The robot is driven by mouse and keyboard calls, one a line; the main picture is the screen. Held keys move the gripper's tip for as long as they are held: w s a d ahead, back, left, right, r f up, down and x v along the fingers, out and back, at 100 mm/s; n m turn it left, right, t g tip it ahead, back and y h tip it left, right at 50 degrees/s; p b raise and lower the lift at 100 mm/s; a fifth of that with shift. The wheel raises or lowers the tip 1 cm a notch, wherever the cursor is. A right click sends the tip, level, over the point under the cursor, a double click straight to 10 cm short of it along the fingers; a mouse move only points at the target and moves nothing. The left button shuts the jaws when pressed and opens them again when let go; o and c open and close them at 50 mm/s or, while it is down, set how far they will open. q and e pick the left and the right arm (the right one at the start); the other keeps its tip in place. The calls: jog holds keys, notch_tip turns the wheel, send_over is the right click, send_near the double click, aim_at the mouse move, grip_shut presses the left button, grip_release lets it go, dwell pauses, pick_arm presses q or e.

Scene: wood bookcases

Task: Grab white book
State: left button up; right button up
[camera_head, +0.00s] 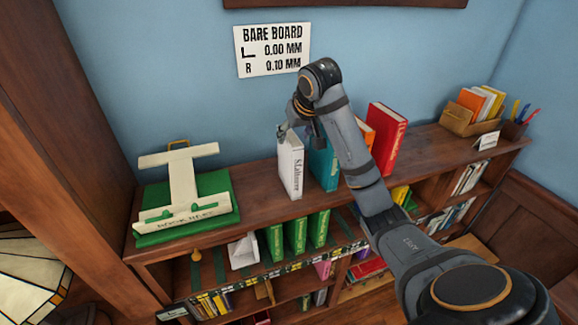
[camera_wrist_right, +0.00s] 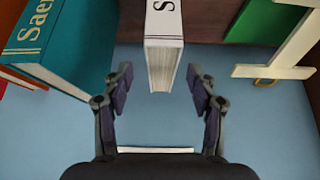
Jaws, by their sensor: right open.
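The white book (camera_head: 291,168) stands upright on the wooden bookcase top, its spine lettering facing out. My right gripper (camera_head: 290,130) is at the top of this book, coming from above. In the right wrist view the white book (camera_wrist_right: 164,28) appears upside down, and the right gripper (camera_wrist_right: 160,74) is open with a finger on either side of the book's near end. A gap shows between the book and each finger. My left gripper is in neither view.
A teal book (camera_head: 323,165) stands just right of the white book, partly behind my arm, with a red book (camera_head: 387,138) beyond. A cream stand (camera_head: 184,185) on a green mat (camera_head: 222,187) is at the left. Bare wood lies between mat and white book.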

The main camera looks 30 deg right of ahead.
aim_at(292, 137)
jog(key=x, duration=0.3)
jog(key=shift+w+f, duration=0.1)
jog(key=shift+w, duration=0.25)
jog(key=w+p, duration=0.2)
jog(key=p, duration=0.1)
jog(key=shift+d+f, duration=0.25)
jog(key=shift+f, duration=0.15)
jog(key=x, duration=0.2)
jog(key=shift+w+f+p, duration=0.1)
jog(key=shift+f+p, duration=0.3)
jog(key=shift+f, duration=0.05)
jog(key=shift+w+f, duration=0.1)
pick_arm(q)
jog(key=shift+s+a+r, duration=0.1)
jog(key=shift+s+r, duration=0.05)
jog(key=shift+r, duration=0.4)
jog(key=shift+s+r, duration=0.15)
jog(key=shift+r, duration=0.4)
pick_arm(e)
grip_shut()
